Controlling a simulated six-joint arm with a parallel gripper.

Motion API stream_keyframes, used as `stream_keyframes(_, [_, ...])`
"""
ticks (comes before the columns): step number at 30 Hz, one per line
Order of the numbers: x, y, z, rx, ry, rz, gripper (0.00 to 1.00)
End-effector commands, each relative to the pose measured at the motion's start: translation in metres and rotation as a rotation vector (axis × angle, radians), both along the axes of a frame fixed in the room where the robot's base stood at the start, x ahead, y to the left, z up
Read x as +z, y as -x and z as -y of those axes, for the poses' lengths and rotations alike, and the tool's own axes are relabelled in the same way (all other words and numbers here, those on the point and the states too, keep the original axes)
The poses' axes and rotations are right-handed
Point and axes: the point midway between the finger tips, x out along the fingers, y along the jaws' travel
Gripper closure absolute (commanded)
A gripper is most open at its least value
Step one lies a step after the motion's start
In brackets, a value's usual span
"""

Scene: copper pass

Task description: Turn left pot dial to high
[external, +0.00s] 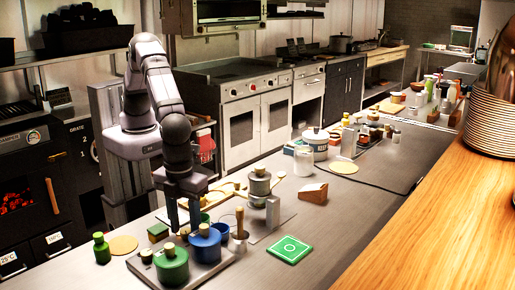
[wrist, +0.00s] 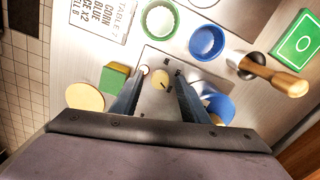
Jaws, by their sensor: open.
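A steel two-pot hob plate (external: 208,272) carries a green lidded pot (external: 172,266) and a blue lidded pot (external: 205,245). My gripper (external: 184,230) points down over the plate, just behind the pots. In the wrist view my gripper (wrist: 161,78) is open, and a round cream dial knob (wrist: 162,79) with a dark mark sits between the fingertips. No clear contact shows. Small dark marks lie on the plate around the knob. A second small pale knob (wrist: 144,70) shows beside the left fingertip. The blue pot (wrist: 220,108) is partly hidden by the right finger; the green pot is hidden.
A green cup (wrist: 160,20) and a blue cup (wrist: 207,42) stand beyond the plate. A wooden-handled tool in a pot (wrist: 272,76) and a green mat (wrist: 298,42) lie right. A green-topped block (wrist: 115,77) and round tan pad (wrist: 85,97) are left.

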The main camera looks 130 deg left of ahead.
Motion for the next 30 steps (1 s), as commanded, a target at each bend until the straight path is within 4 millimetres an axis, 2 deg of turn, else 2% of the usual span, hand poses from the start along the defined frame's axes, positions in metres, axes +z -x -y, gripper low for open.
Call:
stream_keyframes(16, [0.063, -0.001, 0.0, 0.0, 0.002, 0.005, 0.59])
stream_keyframes(21, [0.07, 0.0, 0.0, 0.0, 0.001, 0.002, 0.59])
stream_keyframes(30, [0.07, 0.0, 0.0, 0.0, 0.0, 0.002, 0.59])
